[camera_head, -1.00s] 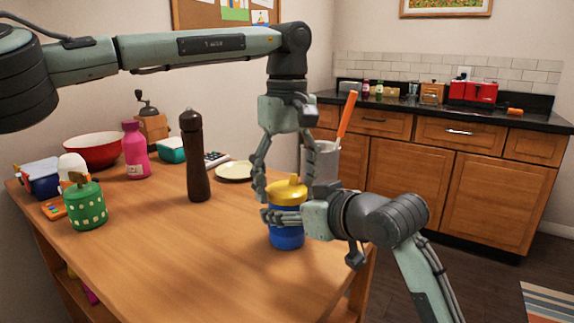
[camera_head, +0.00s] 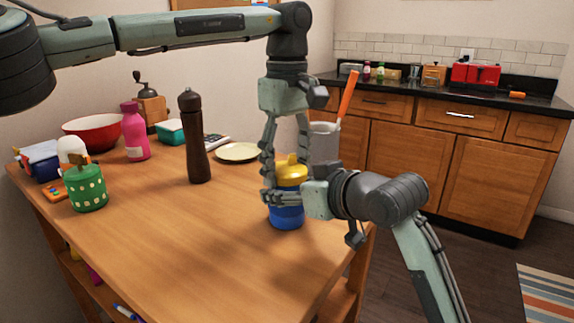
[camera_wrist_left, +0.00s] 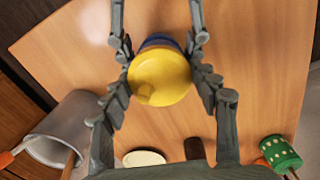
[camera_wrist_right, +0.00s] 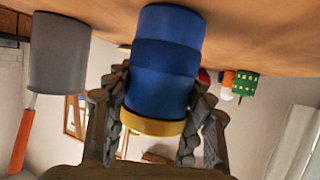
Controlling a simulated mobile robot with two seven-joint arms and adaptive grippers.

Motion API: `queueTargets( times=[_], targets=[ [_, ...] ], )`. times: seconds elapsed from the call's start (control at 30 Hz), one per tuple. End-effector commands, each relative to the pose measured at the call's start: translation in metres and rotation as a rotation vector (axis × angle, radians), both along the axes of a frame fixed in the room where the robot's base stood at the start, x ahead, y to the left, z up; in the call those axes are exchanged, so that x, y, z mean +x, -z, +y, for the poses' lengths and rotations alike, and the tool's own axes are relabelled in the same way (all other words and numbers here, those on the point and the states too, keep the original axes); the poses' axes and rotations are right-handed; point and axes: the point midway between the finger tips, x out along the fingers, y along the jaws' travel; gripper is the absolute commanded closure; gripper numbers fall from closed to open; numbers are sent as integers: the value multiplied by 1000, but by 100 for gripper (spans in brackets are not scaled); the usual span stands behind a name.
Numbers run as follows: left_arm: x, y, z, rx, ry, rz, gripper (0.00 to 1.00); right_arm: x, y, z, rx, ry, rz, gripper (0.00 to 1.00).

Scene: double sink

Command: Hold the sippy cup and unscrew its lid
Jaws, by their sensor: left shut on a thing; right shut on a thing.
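The sippy cup (camera_head: 286,217) has a blue body and a yellow lid (camera_head: 291,172) with a spout, and stands upright near the table's right edge. My left gripper (camera_head: 287,183) reaches down from above, its fingers shut on opposite sides of the lid. The left wrist view shows the round lid (camera_wrist_left: 160,76) between the fingers. My right gripper (camera_head: 283,199) comes from the right and is shut on the body. In the right wrist view the blue body (camera_wrist_right: 165,75) sits between the fingers, with the yellow lid's edge (camera_wrist_right: 153,126) against it. The fingers hide parts of the cup.
A grey container (camera_head: 324,142) with an orange-handled utensil stands just behind the cup. A dark pepper mill (camera_head: 195,140), a plate (camera_head: 238,152), a pink bottle (camera_head: 135,135) and a green dotted canister (camera_head: 86,187) stand farther left. The table's front middle is clear.

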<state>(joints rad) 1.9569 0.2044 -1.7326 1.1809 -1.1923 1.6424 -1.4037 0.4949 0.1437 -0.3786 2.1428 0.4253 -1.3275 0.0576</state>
Motion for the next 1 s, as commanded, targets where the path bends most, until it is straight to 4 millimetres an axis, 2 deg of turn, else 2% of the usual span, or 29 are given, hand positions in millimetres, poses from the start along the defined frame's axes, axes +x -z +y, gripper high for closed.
queueTargets(
  times=[0.1, 0.37, 0.4, 0.53, 0.87, 1.0],
  targets=[
    [0, 0, 0, 0, -96, 1, 75, 0, 0, 0, -1, 1, 1, 100],
    [0, 0, 1, 1, -106, 1, 75, 0, 0, 0, -1, 1, 1, 100],
    [0, 0, 1, 1, -106, 1, 37, 0, 0, 0, -1, 1, 1, 100],
    [0, 0, 0, 1, -105, 1, 21, 0, 0, 0, -1, 1, 1, 100],
    [0, -1, 0, 0, -105, 0, 20, 0, 0, 0, -1, 1, 1, 100],
    [1, -11, 0, -2, -106, -1, 20, 0, 0, 0, -1, 1, 1, 100]
  ],
)
